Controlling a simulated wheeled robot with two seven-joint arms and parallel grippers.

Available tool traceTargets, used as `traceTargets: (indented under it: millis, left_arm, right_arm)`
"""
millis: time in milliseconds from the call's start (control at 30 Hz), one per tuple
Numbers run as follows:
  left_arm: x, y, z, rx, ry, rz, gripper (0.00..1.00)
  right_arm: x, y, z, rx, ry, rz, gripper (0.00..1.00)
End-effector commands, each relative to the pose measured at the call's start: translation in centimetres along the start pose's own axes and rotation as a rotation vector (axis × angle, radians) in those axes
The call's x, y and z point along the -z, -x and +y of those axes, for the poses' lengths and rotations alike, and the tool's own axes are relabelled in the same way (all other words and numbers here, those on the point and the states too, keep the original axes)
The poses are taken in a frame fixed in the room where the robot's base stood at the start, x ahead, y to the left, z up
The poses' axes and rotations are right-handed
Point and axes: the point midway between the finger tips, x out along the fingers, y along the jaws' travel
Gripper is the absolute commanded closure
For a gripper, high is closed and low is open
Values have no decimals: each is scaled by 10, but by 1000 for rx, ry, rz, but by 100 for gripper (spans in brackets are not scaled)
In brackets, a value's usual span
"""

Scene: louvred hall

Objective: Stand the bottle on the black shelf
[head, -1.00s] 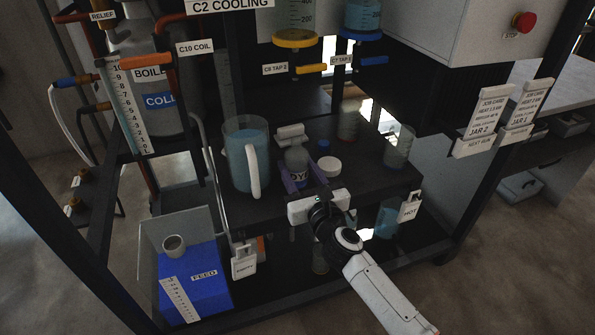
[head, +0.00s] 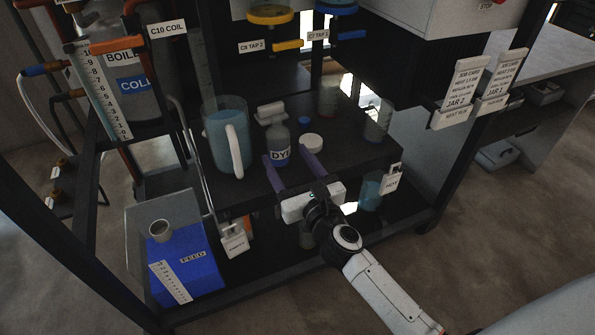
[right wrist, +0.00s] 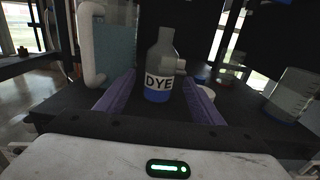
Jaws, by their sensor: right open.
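The bottle (head: 279,150) is a small clear-grey bottle with a white DYE label and blue liquid at its bottom. It stands upright on the black shelf (head: 258,187), and it also shows upright in the right wrist view (right wrist: 159,68). My right gripper (head: 286,156) is open, its two purple fingers pointing at the bottle from the front. In the right wrist view the fingers (right wrist: 160,85) lie low on either side of the bottle's base, with gaps showing; the bottle is not gripped. My left gripper is not in view.
A large jug of blue liquid (head: 226,135) stands left of the bottle. A white lid (head: 312,140), a blue cap (head: 304,121) and clear beakers (head: 378,120) stand to the right. A white-topped item (head: 270,113) is just behind. A blue FEED container (head: 186,262) sits lower left.

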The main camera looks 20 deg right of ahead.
Motion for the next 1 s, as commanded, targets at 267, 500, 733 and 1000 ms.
traceTargets:
  millis: [267,500,733,1000]
  left_arm:
    - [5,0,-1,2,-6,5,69]
    - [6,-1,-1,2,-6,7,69]
    - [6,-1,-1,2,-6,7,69]
    - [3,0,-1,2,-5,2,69]
  right_arm:
    - [1,51,0,0,0,1,39]
    - [0,71,5,-23,112,-10,39]
    - [21,121,52,-218,921,-76,39]
    - [108,212,87,-645,2087,-194,39]
